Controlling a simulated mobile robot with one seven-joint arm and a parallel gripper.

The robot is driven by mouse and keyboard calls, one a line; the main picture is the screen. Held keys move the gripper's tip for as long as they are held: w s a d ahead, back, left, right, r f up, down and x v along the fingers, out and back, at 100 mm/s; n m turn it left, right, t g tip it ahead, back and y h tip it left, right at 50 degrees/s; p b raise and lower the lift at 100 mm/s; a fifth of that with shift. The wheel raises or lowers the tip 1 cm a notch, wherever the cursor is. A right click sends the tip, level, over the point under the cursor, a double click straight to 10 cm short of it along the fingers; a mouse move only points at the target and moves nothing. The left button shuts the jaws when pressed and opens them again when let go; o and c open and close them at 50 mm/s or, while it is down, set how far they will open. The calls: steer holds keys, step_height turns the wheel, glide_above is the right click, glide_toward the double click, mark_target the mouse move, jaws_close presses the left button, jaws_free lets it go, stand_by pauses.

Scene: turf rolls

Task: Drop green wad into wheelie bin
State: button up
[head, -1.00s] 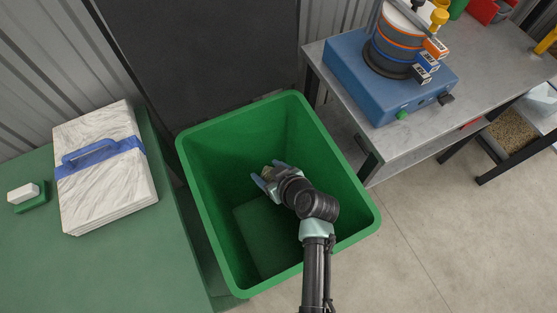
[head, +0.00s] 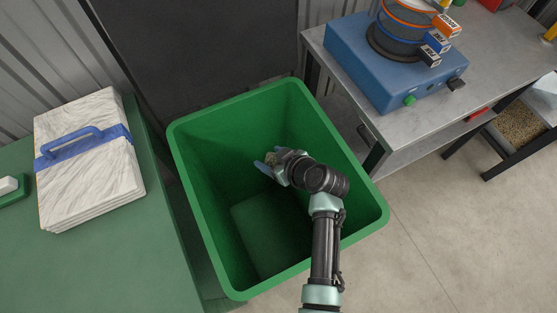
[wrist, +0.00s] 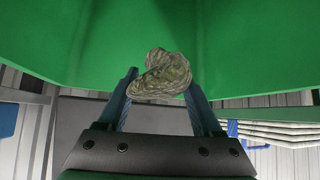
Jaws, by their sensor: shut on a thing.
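The green wheelie bin (head: 180,160) stands open in the middle of the head view, and its inside looks empty. My gripper (head: 267,164) is over the bin's opening, within its rim as seen from above. It is shut on the green wad (head: 271,157), a crumpled grey-green lump. In the wrist view the wad (wrist: 163,75) sits between the two blue fingertips (wrist: 161,88), with the bin's green wall (wrist: 250,50) behind it. How deep the gripper is below the rim is hard to tell.
A green table (head: 100,265) at the left holds a stack of marbled sheets (head: 90,180) with a blue strap handle. A grey bench (head: 400,140) at the right carries a blue sieve shaker (head: 360,65). A dark panel (head: 200,50) stands behind the bin.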

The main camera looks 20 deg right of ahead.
steer(key=o, duration=1.4)
steer(key=shift+o, duration=0.2)
steer(key=v, duration=1.3)
